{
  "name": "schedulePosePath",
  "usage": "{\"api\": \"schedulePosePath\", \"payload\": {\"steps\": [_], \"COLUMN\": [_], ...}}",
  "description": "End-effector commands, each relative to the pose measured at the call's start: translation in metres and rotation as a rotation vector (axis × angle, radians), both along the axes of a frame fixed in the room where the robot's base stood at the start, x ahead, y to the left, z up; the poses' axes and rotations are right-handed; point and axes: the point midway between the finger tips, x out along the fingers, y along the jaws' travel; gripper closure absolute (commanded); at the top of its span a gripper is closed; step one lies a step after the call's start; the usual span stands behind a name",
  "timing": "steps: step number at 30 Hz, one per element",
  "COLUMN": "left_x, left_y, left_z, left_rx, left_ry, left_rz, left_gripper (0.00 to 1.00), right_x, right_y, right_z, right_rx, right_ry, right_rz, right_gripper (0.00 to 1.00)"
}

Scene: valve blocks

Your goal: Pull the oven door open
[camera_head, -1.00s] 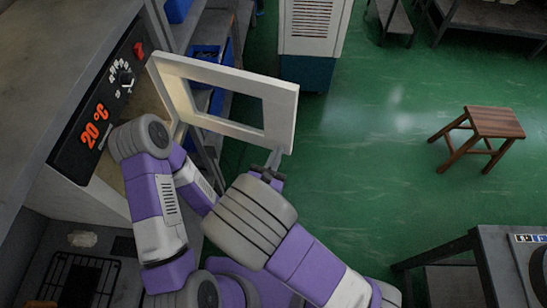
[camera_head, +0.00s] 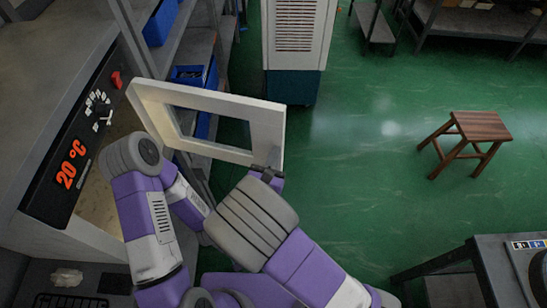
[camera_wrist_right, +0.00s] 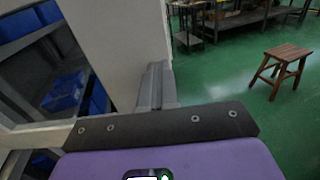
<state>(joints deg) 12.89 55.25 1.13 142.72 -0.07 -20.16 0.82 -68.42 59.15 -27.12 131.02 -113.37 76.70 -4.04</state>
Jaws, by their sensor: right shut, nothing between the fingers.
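The oven door (camera_head: 268,130) is a pale frame with a window opening. It stands swung well out from the oven (camera_head: 92,225), whose front lies at the left. My right gripper (camera_head: 266,172) is at the lower outer corner of the door, shut with nothing held. In the right wrist view the shut fingers (camera_wrist_right: 155,85) lie alongside the door's pale frame (camera_wrist_right: 105,45); I cannot tell whether they touch it. My left arm is folded in front of the oven opening and its gripper does not show.
The oven's black panel (camera_head: 72,150) reads 20 °C. Shelves with blue bins (camera_head: 190,76) stand behind the door. A white and teal cabinet (camera_head: 298,60) stands beyond it. A wooden stool (camera_head: 480,126) and a grey table (camera_head: 490,280) are at the right. Green floor between is clear.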

Motion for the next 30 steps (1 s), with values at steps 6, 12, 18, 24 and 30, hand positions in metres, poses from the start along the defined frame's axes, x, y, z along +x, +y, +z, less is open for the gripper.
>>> {"api": "schedulePosePath", "payload": {"steps": [6, 12, 18, 24, 30], "left_x": [0.0, 0.0, 0.0, 0.0, 0.0], "left_y": [0.0, 0.0, 0.0, 0.0, 0.0], "left_z": [-0.001, -0.002, -0.002, -0.002, -0.002], "left_rx": [0.0, 0.0, 0.0, 0.0, 0.0], "left_ry": [0.0, 0.0, 0.0, 0.0, 0.0], "left_rz": [0.0, 0.0, 0.0, 0.0, 0.0], "left_gripper": [0.57, 0.57, 0.57, 0.57, 0.57], "right_x": [0.055, 0.089, 0.095, 0.094, 0.085], "right_y": [-0.02, -0.028, -0.028, -0.028, -0.028], "right_z": [-0.001, 0.0, 0.0, 0.0, 0.0], "right_rx": [0.003, 0.0, -0.002, -0.002, -0.002], "right_ry": [-0.002, -0.001, -0.001, 0.0, 0.001], "right_rz": [-0.007, -0.004, 0.0, -0.001, 0.001], "right_gripper": [1.0, 1.0, 1.0, 1.0, 1.0]}}
